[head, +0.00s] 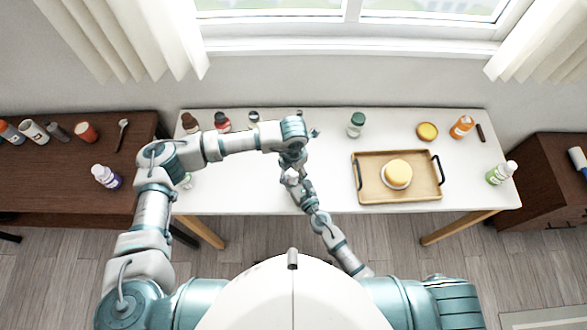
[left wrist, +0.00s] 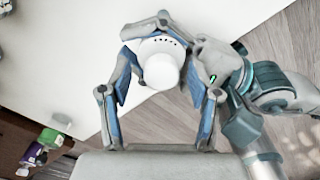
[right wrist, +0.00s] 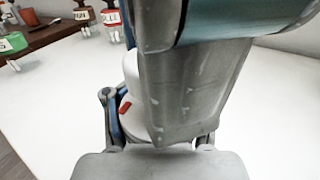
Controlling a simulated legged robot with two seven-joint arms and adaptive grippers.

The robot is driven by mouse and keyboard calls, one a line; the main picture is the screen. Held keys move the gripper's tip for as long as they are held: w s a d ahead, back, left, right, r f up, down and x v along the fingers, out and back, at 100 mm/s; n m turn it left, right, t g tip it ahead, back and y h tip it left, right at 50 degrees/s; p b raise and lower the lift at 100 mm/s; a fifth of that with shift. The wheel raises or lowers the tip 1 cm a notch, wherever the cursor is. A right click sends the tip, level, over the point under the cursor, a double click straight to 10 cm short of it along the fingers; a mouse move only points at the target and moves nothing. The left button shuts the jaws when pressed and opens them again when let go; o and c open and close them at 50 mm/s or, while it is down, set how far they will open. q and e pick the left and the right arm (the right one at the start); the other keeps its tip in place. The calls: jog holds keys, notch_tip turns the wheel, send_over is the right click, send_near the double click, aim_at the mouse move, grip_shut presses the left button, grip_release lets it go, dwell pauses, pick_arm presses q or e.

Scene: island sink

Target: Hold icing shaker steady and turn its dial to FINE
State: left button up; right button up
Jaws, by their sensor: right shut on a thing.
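The icing shaker (head: 291,175) is small and white, above the front part of the white table. In the left wrist view the shaker (left wrist: 161,70) shows a round white top and a rim with small black marks. In the right wrist view the shaker (right wrist: 131,92) carries a red mark; much of it is hidden by a grey gripper part. My right gripper (head: 299,187) is shut on the shaker from the near side. My left gripper (left wrist: 160,78) is open above the shaker, its fingers on either side of the top with small gaps. A small green mark (left wrist: 213,78) shows beside it.
A wooden tray (head: 407,194) with a round yellow-topped thing stands to the right. Several bottles line the table's back, including a green-capped jar (head: 356,124). White table between shaker and tray is clear.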

pick_arm(q)
notch_tip(320, 180, up, 12)
dwell(0.6)
jog(key=shift+f, duration=0.1)
pick_arm(e)
jog(key=o, duration=1.5)
jog(key=shift+o, duration=0.2)
